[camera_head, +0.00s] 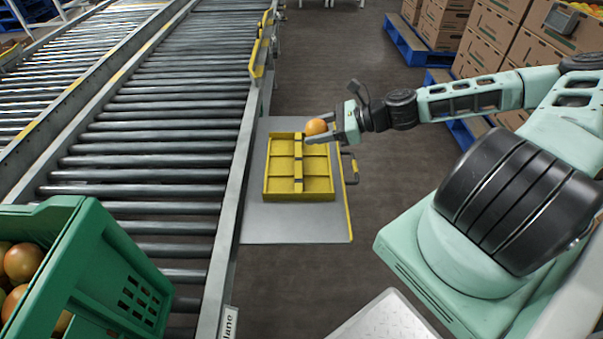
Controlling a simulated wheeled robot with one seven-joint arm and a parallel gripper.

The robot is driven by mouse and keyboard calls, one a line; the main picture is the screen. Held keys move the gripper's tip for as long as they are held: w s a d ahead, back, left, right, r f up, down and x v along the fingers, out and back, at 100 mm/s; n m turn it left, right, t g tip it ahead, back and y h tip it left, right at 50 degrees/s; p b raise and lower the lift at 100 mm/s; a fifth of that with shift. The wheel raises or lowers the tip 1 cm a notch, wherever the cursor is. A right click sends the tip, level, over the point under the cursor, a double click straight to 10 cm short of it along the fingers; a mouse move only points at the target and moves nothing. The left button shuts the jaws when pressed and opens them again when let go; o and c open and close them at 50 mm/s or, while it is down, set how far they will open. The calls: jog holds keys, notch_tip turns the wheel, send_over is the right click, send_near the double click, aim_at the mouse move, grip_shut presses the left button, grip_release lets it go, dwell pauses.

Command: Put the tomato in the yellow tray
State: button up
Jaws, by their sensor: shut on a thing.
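An orange-red tomato (316,127) is held between the fingers of my gripper (318,129), which is shut on it. The yellow tray (299,198) lies on a grey shelf beside the roller conveyor. It has several square compartments, all looking empty, and a raised divider down its middle. My gripper reaches in from the right, and the tomato shows over the far right part of the tray. I cannot tell how high it is above the tray.
The grey shelf (295,225) has a yellow right edge and a handle. The roller conveyor (150,145) runs along the left. A green crate (110,260) with tomatoes stands at the lower left. Cardboard boxes (490,35) on blue pallets stand at the far right.

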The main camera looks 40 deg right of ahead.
aim_at(316, 167)
notch_tip(316, 167, down, 10)
jog(key=b, duration=0.3)
jog(key=shift+r, duration=0.15)
jog(key=shift+f, duration=0.25)
jog(key=shift+f, duration=0.45)
jog(key=o, duration=0.8)
jog(key=shift+s, duration=0.1)
jog(key=shift+r, duration=0.1)
